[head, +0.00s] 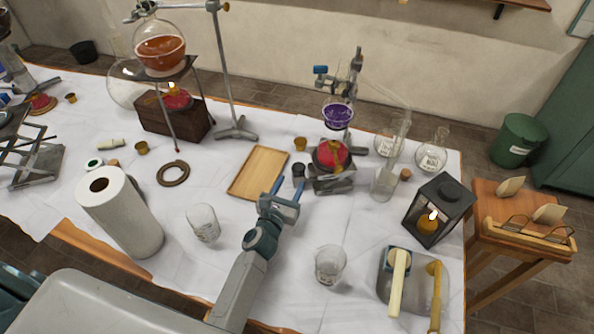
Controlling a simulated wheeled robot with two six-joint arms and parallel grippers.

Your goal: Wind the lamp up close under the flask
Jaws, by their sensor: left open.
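A round flask with purple liquid (338,116) is held by a clamp stand above the table. Below it a red lamp (331,154) sits on a small grey jack (333,185). The lamp's top is just under the flask; I cannot tell the exact gap. A dark round knob or cup (298,170) is at the jack's left side. My left gripper (287,184) is open, with its two blue fingers pointing toward that dark piece, just in front of it. Nothing shows between the fingers. My right gripper is out of view.
A wooden tray (259,173) lies left of my gripper. Beakers (203,223) (330,265) stand in front. A lit lantern (438,212) and glass flasks (431,155) are at the right. A paper roll (124,215) and an orange flask (160,52) on a stand are at the left.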

